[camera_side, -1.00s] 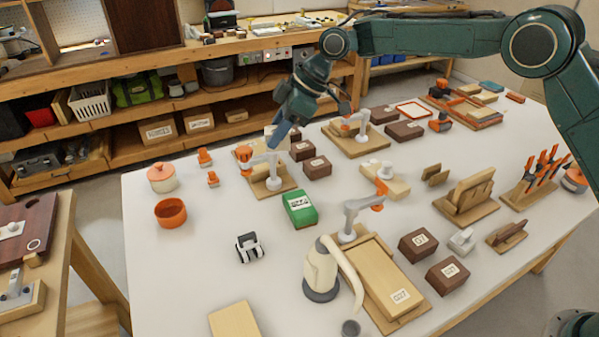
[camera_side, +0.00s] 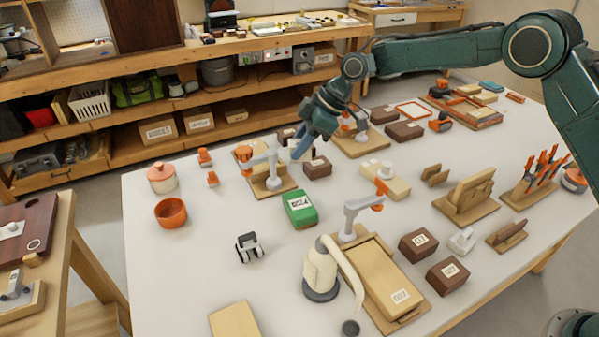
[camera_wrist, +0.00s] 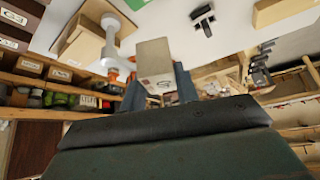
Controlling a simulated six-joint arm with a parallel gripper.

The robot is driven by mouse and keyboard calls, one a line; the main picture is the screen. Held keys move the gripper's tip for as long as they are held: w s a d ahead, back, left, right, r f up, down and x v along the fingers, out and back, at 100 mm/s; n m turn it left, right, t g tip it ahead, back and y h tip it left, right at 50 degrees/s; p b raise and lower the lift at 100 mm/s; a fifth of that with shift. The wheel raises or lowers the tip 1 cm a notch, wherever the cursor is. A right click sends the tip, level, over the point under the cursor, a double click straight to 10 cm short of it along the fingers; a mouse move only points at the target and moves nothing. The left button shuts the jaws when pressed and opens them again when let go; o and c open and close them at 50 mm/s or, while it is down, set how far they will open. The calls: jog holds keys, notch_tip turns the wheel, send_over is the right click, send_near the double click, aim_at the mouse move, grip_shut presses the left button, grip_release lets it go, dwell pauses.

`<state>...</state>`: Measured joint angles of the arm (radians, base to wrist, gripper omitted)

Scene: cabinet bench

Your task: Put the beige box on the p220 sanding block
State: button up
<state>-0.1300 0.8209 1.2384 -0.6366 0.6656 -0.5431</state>
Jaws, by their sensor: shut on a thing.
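The beige box (camera_wrist: 153,61) is held between the blue fingers of my gripper (camera_wrist: 159,88) in the wrist view, with a dark mark on its near face. In the side view my gripper (camera_side: 301,148) hangs over the back middle of the white table, and the box is mostly hidden by it. Brown labelled blocks lie about the table: one (camera_side: 318,167) just below my gripper, two at the front right (camera_side: 418,245) (camera_side: 447,275), and others farther back (camera_side: 404,130). Their labels are too small to read, so I cannot tell which is p220.
A green labelled box (camera_side: 301,209) lies in front of my gripper. An orange-and-grey clamp (camera_side: 262,165) stands on a wooden base just left of it.

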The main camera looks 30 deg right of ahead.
notch_tip(320, 180, down, 10)
jog(key=shift+r, duration=0.1)
jog(key=shift+f, duration=2.15)
jog(key=shift+f, duration=0.15)
jog(key=o, duration=1)
